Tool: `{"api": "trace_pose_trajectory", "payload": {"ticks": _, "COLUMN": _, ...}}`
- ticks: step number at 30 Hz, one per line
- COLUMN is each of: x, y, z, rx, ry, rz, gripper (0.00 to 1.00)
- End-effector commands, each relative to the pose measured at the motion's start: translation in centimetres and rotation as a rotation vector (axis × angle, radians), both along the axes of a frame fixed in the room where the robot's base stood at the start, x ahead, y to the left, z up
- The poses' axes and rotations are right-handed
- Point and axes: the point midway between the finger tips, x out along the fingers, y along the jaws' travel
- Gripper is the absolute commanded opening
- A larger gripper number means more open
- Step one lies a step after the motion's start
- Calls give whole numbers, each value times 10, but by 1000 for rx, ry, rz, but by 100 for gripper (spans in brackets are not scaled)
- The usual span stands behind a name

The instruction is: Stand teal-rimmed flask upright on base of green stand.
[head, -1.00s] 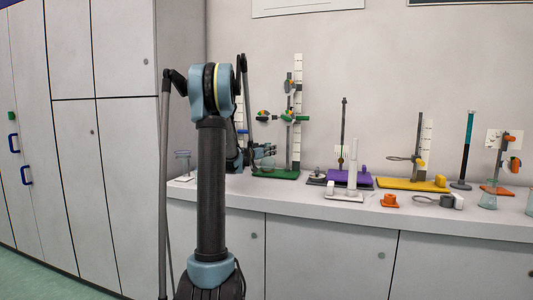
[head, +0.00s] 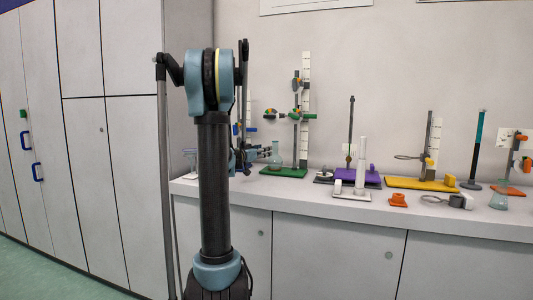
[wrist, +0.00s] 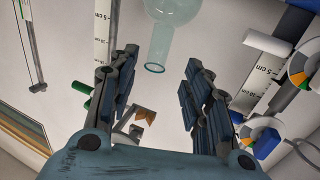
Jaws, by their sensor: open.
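The teal-rimmed flask (head: 275,156) is clear glass with a round body and a narrow neck. In the head view it looks upright at the base of the green stand (head: 284,172), with its bottom seemingly on the left part of that base. My gripper (head: 264,152) is just left of the flask's neck, partly hidden by my arm. In the wrist view, which is upside down, the flask (wrist: 168,12) points its teal rim down the picture. My gripper (wrist: 161,62) is open, its fingers apart on either side of the rim, touching nothing visible.
The green stand's post (head: 297,125) carries clamps beside a white scale (head: 306,100). To the right stand a purple-based stand (head: 368,182), a white stand (head: 350,193), a yellow-based stand (head: 410,184) and an orange piece (head: 398,200). Another stand with blue knobs is behind my arm.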

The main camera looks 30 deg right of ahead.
Motion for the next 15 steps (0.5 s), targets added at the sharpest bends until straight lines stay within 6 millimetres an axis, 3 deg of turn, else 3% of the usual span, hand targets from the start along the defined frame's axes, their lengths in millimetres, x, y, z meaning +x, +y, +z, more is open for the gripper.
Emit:
{"api": "trace_pose_trajectory", "payload": {"ticks": 11, "x": -4, "y": 17, "z": 3, "rx": -5, "ry": -5, "rz": 18, "gripper": 45}}
{"api": "trace_pose_trajectory", "payload": {"ticks": 15, "x": 7, "y": 47, "z": 22, "rx": -39, "ry": -37, "rz": 139, "gripper": 45}}
